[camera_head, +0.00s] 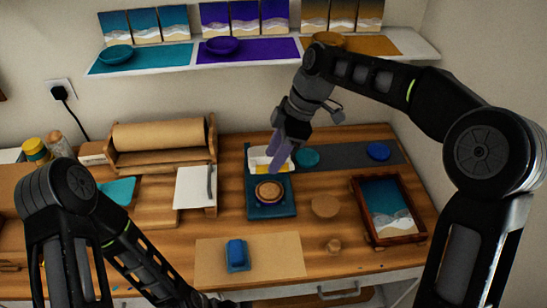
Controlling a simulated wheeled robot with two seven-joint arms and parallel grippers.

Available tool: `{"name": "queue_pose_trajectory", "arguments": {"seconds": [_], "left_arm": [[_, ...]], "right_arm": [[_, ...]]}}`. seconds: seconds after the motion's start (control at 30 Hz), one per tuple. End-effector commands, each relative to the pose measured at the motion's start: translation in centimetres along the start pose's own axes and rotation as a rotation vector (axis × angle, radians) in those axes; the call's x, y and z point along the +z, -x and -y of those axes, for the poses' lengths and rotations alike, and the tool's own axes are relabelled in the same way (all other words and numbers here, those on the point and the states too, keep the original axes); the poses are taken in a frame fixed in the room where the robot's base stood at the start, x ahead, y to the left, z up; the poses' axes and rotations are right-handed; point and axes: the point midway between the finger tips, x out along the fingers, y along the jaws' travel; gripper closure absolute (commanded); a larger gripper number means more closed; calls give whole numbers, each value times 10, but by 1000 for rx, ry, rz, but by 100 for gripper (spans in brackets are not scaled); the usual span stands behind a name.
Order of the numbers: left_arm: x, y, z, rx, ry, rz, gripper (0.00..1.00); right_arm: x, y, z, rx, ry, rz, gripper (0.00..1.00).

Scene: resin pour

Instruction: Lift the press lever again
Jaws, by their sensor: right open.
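A dark blue press base (262,211) stands on the wooden bench near the middle, with a round wooden piece (269,191) on it. Behind that piece is a white and yellow part (259,160), partly covered by my gripper. I cannot make out the press lever clearly; my right gripper hides part of that area. My right gripper (278,152) has purple-grey fingers pointing down, open, over the back of the press. Whether the fingers touch anything cannot be told. My left arm reaches down to the bottom edge, and its gripper is out of view.
A teal disc (307,157) and a blue disc (378,151) lie on a dark grey strip (345,156). A framed seascape tray (361,190) is at right. A blue block (236,253) sits on brown paper (284,254) in front. A paper roll (158,134) stands at left.

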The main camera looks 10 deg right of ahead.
Motion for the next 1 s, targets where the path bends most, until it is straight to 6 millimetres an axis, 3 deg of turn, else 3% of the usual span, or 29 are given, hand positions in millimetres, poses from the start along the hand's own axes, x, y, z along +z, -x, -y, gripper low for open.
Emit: {"name": "queue_pose_trajectory", "arguments": {"seconds": [0.3,0.43,0.73,0.83,0.93,1.0], "left_arm": [[-1,-8,2,3,-2,-2,100],[-1,-8,2,3,-2,-3,100],[-1,-8,2,3,-2,-3,100],[-1,-9,2,3,-2,-3,100],[-1,-12,4,3,-2,-3,100],[-2,-17,5,3,-1,-3,100]], "right_arm": [[1,50,-2,5,-1,-1,59],[1,63,-1,3,-1,0,59],[1,66,-1,2,-1,1,59],[4,65,-2,2,-8,1,67],[24,62,-6,1,-46,-1,75],[51,55,-11,-5,-98,-4,81]]}}
